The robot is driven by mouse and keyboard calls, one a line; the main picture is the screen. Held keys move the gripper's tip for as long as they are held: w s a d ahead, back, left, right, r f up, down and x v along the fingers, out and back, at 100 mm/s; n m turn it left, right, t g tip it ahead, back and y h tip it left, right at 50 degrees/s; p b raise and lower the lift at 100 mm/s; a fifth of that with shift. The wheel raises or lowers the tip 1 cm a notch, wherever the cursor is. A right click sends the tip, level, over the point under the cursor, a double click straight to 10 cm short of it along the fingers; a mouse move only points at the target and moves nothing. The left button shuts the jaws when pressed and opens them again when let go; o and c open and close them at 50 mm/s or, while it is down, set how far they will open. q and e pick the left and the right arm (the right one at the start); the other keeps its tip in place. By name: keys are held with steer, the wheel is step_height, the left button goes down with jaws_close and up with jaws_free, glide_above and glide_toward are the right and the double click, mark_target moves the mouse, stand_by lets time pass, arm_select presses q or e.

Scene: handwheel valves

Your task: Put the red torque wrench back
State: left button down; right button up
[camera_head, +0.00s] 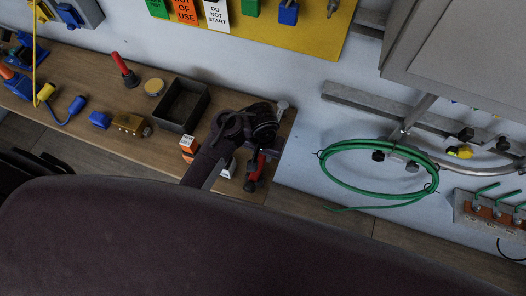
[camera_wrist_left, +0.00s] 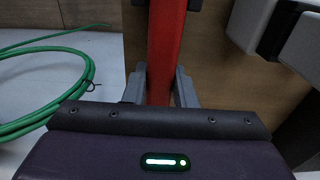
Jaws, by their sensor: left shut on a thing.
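The red torque wrench shows as a red bar (camera_wrist_left: 166,45) in the left wrist view, standing between the two grey fingers of my left gripper (camera_wrist_left: 160,88). In the head view, a red part of the wrench (camera_head: 261,164) with dark ends shows just below my left wrist, by the right end of the workbench. My left gripper (camera_head: 258,154) is shut on it. My arm hides part of the wrench, and its lower end is cut off in the wrist view. My right gripper is not in view.
A green hose coil (camera_head: 330,185) hangs on the wall to the right.

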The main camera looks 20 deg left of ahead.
arm_select(q)
steer(key=c, duration=0.7)
jaws_free()
steer(key=shift+f, duration=0.1)
steer(key=shift+o, duration=0.4)
steer(key=shift+r+p, duration=1.7)
steer(key=shift+p, duration=0.2)
steer(key=shift+s+r+p, duration=0.1)
steer(key=shift+r+p, duration=0.7)
steer(key=shift+r, duration=0.55)
steer(key=shift+r, duration=0.1)
